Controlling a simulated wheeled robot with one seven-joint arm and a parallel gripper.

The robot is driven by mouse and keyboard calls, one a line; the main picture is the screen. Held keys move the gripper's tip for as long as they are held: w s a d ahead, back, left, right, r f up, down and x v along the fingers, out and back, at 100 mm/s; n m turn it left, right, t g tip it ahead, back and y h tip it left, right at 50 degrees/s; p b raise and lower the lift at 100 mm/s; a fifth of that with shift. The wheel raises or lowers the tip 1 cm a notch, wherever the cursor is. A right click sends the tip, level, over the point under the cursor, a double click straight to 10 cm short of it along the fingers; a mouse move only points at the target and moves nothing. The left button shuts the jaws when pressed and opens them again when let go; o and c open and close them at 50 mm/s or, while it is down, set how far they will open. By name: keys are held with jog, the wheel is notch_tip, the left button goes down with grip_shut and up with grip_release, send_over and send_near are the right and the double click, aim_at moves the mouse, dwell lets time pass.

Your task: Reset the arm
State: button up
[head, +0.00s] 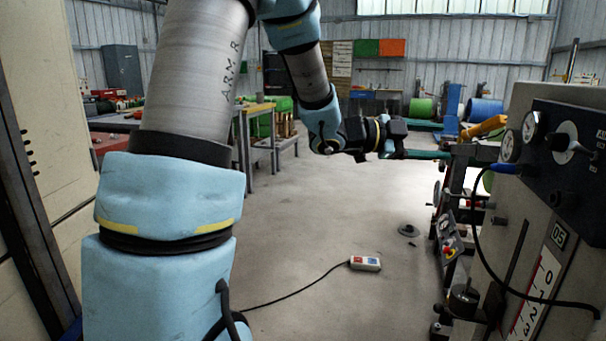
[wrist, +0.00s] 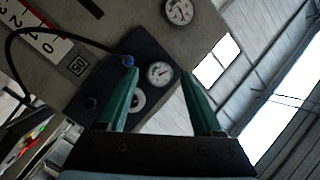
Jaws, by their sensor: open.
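My arm rises at the left of the head view and reaches over to the middle. My gripper (head: 428,154) is at its end, pointing right toward the grey machine (head: 535,200). In the wrist view my gripper (wrist: 162,85) shows two green fingers spread apart with nothing between them. Beyond the fingers is the machine's dark panel with a round gauge (wrist: 159,73) and a knob. In the head view the fingers look close to the machine's left side; I cannot tell whether they touch anything there.
A pendant box (head: 365,263) with a cable lies on the floor. A workbench (head: 245,125) stands back left, and a beige cabinet (head: 30,170) is close at left. The middle floor is mostly clear.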

jog(key=w+a+f+n+t+y, duration=0.5)
jog(key=w+a+n+t, duration=0.2)
jog(key=w+a+n, duration=0.15)
jog(key=a+f+n+y, duration=0.4)
jog(key=a, duration=0.4)
jog(key=a+f+n+y, duration=0.4)
jog(key=a, duration=0.4)
jog(key=s+a+f+n+g+y, duration=0.2)
jog(key=s+a+f+n+g, duration=0.15)
jog(key=s+a, duration=0.35)
jog(key=s+a+f+n+g+y, duration=0.25)
jog(key=s+a+n, duration=0.25)
jog(key=s, duration=0.3)
notch_tip(320, 180, up, 16)
jog(key=s+n+p, duration=0.1)
jog(key=s+p, duration=0.1)
jog(key=p, duration=1.5)
jog(key=shift+d+g+h, duration=0.2)
jog(key=shift+g+h, duration=0.1)
jog(key=shift+h, duration=0.05)
jog(key=shift+f, duration=0.1)
